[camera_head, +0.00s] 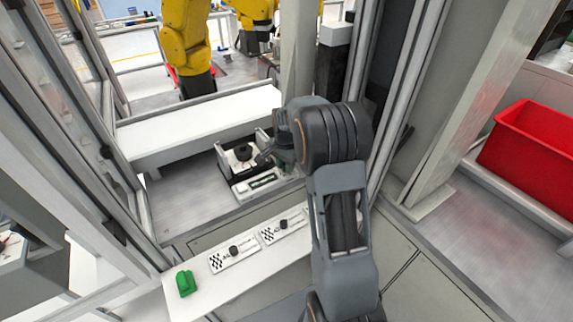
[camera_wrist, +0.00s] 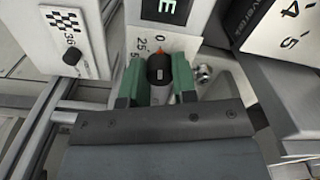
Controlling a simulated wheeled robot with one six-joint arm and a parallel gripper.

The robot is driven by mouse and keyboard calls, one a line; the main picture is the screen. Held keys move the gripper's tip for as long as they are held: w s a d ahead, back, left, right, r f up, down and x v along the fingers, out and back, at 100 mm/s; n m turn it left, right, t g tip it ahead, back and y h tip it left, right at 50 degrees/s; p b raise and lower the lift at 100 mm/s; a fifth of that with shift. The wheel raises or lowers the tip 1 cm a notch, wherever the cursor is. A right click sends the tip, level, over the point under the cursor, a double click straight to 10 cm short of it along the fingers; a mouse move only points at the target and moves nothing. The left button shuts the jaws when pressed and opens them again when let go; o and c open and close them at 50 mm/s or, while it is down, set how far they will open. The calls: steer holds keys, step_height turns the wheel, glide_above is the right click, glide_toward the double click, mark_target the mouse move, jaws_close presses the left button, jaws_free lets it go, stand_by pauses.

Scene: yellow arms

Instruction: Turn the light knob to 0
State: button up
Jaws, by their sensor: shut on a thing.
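The knob (camera_wrist: 159,70) is black with a red pointer mark, set on a white dial plate (camera_wrist: 178,43) in the wrist view. The red mark points up toward the printed 0. Other numbers, among them 25, are printed to the left of the 0. My gripper (camera_wrist: 158,82) has green fingers, one on each side of the knob, shut on it. In the head view my gripper (camera_head: 283,152) is at the small panel behind the counter, and the arm hides the knob there.
A dark display (camera_wrist: 165,10) with green lettering is above the dial. A white checkered panel with another knob (camera_wrist: 71,56) is at left. In the head view, two knob panels (camera_head: 235,254) and a green object (camera_head: 185,283) are on the front counter. Frame posts stand on both sides.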

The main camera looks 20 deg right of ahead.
stand_by(0.3)
steer(key=o, duration=0.9)
steer(key=shift+o, duration=0.2)
step_height(320, 180, up, 14)
steer(key=shift+f, duration=0.1)
stand_by(0.3)
